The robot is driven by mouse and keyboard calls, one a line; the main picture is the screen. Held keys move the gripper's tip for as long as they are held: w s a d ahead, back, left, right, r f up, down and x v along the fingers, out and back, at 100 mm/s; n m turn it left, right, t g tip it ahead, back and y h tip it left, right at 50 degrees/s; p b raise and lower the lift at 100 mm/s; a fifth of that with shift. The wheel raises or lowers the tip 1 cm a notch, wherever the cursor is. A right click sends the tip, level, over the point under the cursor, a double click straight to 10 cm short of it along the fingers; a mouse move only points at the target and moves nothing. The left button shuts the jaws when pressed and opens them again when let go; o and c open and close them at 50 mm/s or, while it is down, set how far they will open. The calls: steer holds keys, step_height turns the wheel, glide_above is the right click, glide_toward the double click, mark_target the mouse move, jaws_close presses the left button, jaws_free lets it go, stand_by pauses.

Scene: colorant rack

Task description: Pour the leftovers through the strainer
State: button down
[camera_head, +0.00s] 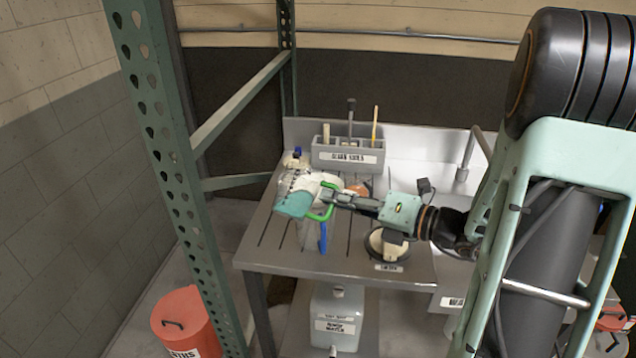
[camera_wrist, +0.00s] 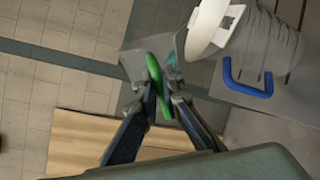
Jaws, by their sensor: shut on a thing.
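My gripper (camera_head: 330,196) is shut on the green handle (camera_head: 327,203) of a jug, held above the steel counter. The handle also shows between my fingers in the wrist view (camera_wrist: 155,75). The jug (camera_head: 292,204) looks tilted and shows teal on its side; whether liquid is flowing cannot be told. A clear vessel with a blue handle (camera_head: 323,238) is below it on the counter; the handle is at right in the wrist view (camera_wrist: 250,85). A white curved piece (camera_wrist: 208,28) lies close to the held jug there, perhaps the strainer; its seating is unclear.
A round dark-rimmed holder (camera_head: 374,246) sits at the counter's front, under my wrist. A grey tool caddy (camera_head: 349,154) stands at the back. A green rack post (camera_head: 165,150) rises at left. A pale container (camera_head: 337,318) is below the counter, and a red bin (camera_head: 185,322) is on the floor.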

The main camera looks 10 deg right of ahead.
mark_target(324, 180)
steer(key=shift+w+d+r+m+g+y+p, duration=0.15)
steer(key=shift+r+m+p, duration=0.25)
steer(key=shift+m+p, duration=0.4)
steer(key=shift+w+d+r+m+g+y+p, duration=0.2)
steer(key=shift+r+m+p, duration=0.25)
steer(key=shift+p, duration=0.6)
stand_by(0.6)
steer(key=shift+w+d+r+m+p, duration=0.2)
steer(key=shift+w+m+p, duration=0.2)
steer(key=shift+p, duration=0.7)
steer(key=shift+w+d+r+m+p, duration=0.1)
steer(key=shift+w+d+m+p, duration=0.25)
steer(key=shift+p, duration=0.75)
steer(key=shift+w+r+m+y+p, duration=0.15)
steer(key=shift+m+y+p, duration=0.2)
steer(key=shift+p, duration=0.75)
steer(key=shift+m, duration=0.35)
